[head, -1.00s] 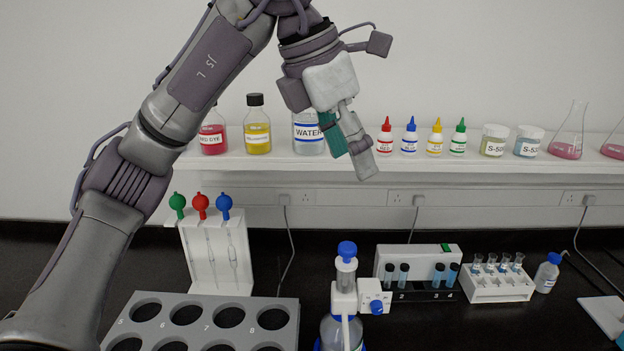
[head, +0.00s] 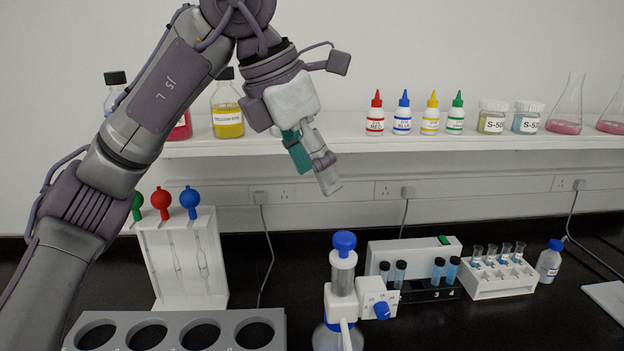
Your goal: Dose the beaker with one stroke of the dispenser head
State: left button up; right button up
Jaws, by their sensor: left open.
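The dispenser (head: 340,300) stands at the bottom centre, a bottle with a white pump body and a blue knob on top as its dispenser head (head: 344,242). A second blue knob sits on the side block at its right. The bottle's lower part is cut off by the picture edge. My left gripper (head: 312,182) is open and empty, pointing down in front of the shelf, above and a little left of the dispenser head and apart from it. I cannot make out a beaker. My right gripper does not show.
A grey rack with round holes (head: 268,318) lies left of the dispenser. A white pipette stand (head: 158,262) is behind it. A vial block (head: 416,254) and tube rack (head: 500,276) stand right. Bottles line the shelf (head: 350,146).

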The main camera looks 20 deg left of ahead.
aim_at(345, 236)
pick_arm(q)
jog(key=p+x, duration=0.2)
jog(key=x, duration=1)
jog(key=shift+d, duration=0.1)
jog(key=shift+w+d+f, duration=0.15)
jog(key=shift+f, duration=0.5)
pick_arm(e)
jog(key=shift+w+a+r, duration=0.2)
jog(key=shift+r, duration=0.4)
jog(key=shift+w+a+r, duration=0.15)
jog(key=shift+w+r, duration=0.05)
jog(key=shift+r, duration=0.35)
pick_arm(q)
jog(key=c, duration=1.2)
jog(key=shift+r, duration=0.1)
